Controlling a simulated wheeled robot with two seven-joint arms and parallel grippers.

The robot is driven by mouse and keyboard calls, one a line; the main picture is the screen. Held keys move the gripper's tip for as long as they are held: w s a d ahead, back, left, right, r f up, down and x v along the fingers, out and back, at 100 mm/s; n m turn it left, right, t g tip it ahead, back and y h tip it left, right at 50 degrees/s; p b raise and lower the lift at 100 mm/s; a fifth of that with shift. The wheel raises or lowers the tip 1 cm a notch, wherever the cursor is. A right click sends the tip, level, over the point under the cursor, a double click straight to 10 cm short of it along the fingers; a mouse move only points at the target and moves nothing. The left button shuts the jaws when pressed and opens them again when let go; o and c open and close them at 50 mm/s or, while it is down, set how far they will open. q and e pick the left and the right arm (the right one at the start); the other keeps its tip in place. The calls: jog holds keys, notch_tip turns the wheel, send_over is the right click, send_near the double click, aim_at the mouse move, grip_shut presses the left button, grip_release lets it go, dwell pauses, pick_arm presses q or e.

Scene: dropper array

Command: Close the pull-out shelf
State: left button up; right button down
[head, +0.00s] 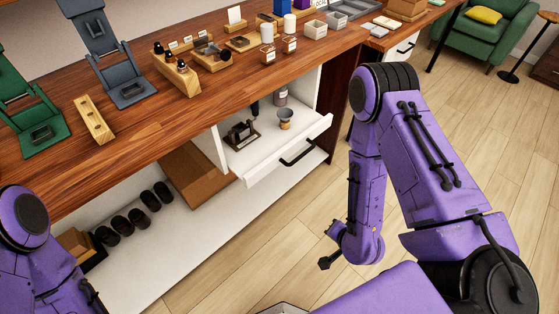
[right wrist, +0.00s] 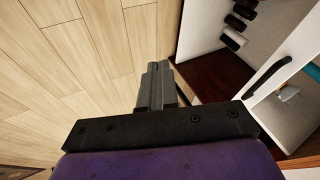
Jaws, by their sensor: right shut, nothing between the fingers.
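The white pull-out shelf (head: 318,131) stands out from under the wooden counter in the head view, with a dark bar handle (head: 298,153) on its front. On it are a dark brown device (head: 242,134), a small cup on a stand (head: 285,119) and a jar (head: 281,96). My right gripper (head: 325,262) is low over the floor, in front of and apart from the shelf. In the right wrist view its fingers (right wrist: 160,83) are together and empty, with the handle (right wrist: 269,77) off to the right. My left arm shows at lower left; its gripper is out of view.
The wooden counter (head: 140,105) holds phone-like stands, wooden racks, jars and trays. Below it, several dark rolls (head: 137,217) lie on a white lower shelf (head: 160,255). A green armchair (head: 482,35) stands at the back right. The wooden floor (head: 470,130) is open at right.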

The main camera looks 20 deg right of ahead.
jog(key=w+f+m+t+y+b, duration=0.25)
jog(key=w+m+t+b, duration=0.3)
jog(key=w+m, duration=0.4)
jog(key=m+t+y+b, duration=0.5)
jog(key=m+t+b, duration=0.15)
jog(key=m, duration=0.35)
send_near(279, 156)
jog(key=shift+g, duration=0.5)
jog(key=b+x, duration=0.1)
jog(key=x, duration=0.3)
jog(key=b+x, duration=0.1)
jog(key=x, duration=0.2)
jog(key=shift+d+r+b, duration=0.2)
jog(key=shift+r+b, duration=0.1)
jog(key=shift+r, duration=0.1)
pick_arm(q)
notch_tip(279, 156, down, 17)
jog(key=shift+f, duration=0.2)
jog(key=shift+s+d, duration=0.1)
